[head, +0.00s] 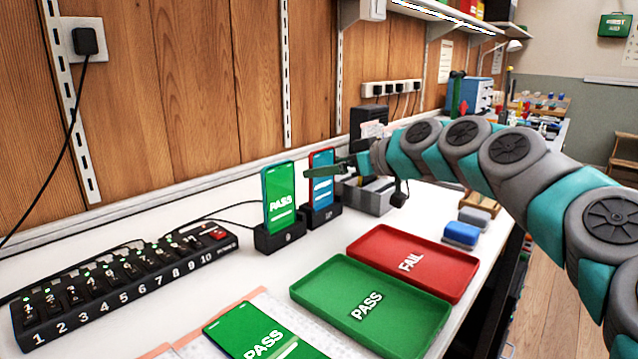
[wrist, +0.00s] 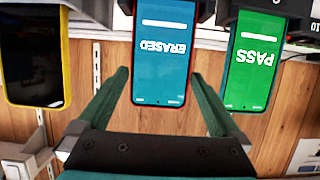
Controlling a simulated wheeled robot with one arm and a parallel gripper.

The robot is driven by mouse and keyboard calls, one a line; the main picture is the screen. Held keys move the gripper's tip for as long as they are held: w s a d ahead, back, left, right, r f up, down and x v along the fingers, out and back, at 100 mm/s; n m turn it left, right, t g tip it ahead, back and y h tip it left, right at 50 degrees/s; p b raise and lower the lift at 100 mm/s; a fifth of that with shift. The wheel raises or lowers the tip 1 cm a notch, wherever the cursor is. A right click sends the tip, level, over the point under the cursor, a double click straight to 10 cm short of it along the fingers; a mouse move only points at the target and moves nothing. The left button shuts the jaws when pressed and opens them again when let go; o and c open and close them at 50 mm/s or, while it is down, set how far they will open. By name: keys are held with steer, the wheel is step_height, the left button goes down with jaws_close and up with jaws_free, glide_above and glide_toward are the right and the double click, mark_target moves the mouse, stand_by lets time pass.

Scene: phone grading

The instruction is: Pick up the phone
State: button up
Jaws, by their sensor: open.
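A blue-screened phone reading ERASED, in a red case, stands upright in a black dock in the wrist view (wrist: 160,55); the picture there is upside down. It also shows in the head view (head: 322,185), partly behind my gripper. My gripper (wrist: 161,75) is open and empty, with one green finger on each side of this phone's upper end, apart from its edges. How deep the fingers reach along it I cannot tell. In the head view my gripper (head: 322,173) is level with the phone's upper half.
A green PASS phone (head: 279,200) stands in the neighbouring dock. A dark phone in a yellow case (wrist: 32,60) stands on the other side. Another PASS phone (head: 258,335) lies in front. Green PASS (head: 320,270) and red FAIL (head: 450,255) trays and a numbered hub (head: 120,300) share the bench.

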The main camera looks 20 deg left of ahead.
steer(key=x, duration=0.5)
steer(key=shift+a+r+p, duration=0.15)
steer(key=shift+a+p, duration=0.05)
steer(key=shift+p, duration=0.15)
steer(key=shift+c, duration=0.4)
steer(key=c, duration=1.2)
steer(key=shift+o, duration=0.2)
